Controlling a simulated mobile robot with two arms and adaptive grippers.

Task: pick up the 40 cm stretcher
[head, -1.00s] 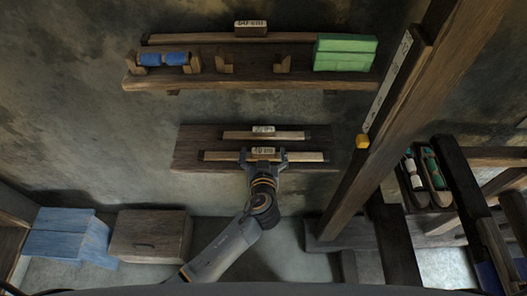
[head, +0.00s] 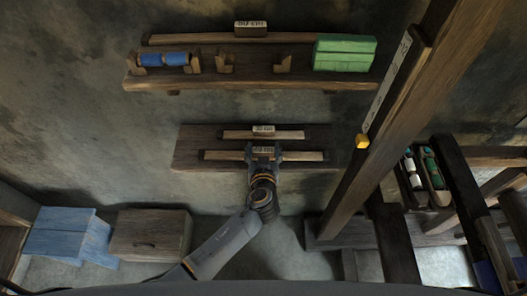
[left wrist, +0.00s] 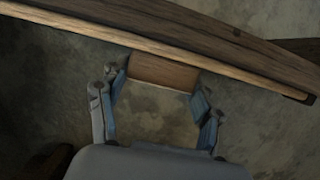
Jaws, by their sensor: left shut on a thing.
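Two wooden stretchers lie one above the other on a dark board on the wall in the head view. The lower, longer one (head: 225,155) has my left gripper (head: 264,152) at its middle. Its label is too small to read surely. In the left wrist view, the stretcher (left wrist: 100,40) runs across the top, and the fingers (left wrist: 160,85) are shut on the wooden block (left wrist: 165,73) that sticks out from its middle. The shorter stretcher (head: 285,134) lies just above, apart from my gripper. My right gripper is not in view.
The wall board (head: 188,150) bears both stretchers. Above is a shelf (head: 260,80) with blue spools, a green stack (head: 345,53) and a longer stretcher (head: 190,39). A loom post (head: 375,125) slants up on the right. A wooden chest (head: 150,235) stands below left.

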